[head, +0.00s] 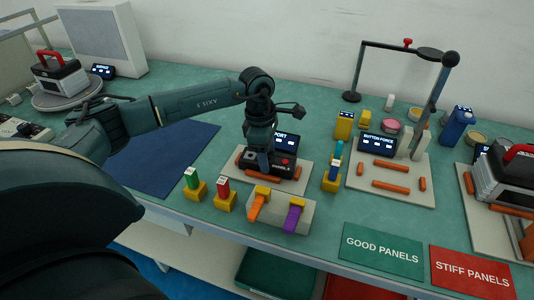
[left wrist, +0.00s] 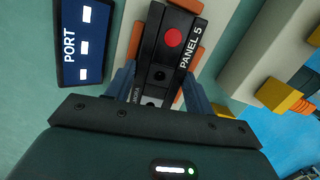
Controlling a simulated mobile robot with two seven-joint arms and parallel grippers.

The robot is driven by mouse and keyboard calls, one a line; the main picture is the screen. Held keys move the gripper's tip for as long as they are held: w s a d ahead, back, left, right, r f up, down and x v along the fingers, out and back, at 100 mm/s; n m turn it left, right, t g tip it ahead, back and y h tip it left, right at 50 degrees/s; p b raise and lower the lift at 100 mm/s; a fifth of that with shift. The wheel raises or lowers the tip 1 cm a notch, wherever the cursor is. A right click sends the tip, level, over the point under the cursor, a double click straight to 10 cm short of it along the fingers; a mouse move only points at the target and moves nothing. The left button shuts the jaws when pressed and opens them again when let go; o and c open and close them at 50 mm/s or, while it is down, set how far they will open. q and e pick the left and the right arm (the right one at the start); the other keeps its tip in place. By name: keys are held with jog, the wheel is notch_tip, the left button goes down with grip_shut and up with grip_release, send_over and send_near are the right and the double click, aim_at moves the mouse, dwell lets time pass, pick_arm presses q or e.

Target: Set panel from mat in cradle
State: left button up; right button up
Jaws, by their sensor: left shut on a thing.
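The panel (head: 283,167) is a dark block with a red button, and its label reads PANEL 5 in the left wrist view (left wrist: 165,60). My left gripper (head: 262,160) points down over it and is shut on it; the fingers (left wrist: 160,88) lie along both its sides. The panel is at the port station's pale board with orange bars (head: 240,180), between the bars. I cannot tell whether it rests fully on the board. The blue mat (head: 165,160) lies to the left with no panel visible on it. My right gripper is out of view.
The PORT display (head: 286,142) stands just behind the board. A grey block (head: 275,222) with orange and purple plugs stands in front, beside green and red plugs on yellow stands (head: 225,202). The button-force board (head: 395,197) is to the right, with GOOD PANELS (head: 382,250) and STIFF PANELS (head: 470,272) areas in front.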

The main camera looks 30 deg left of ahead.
pick_arm(q)
jog(key=shift+f, duration=0.1)
dwell(0.5)
jog(key=o, duration=1.3)
notch_tip(320, 180, up, 13)
jog(key=a, duration=0.1)
jog(key=shift+s+a, duration=0.2)
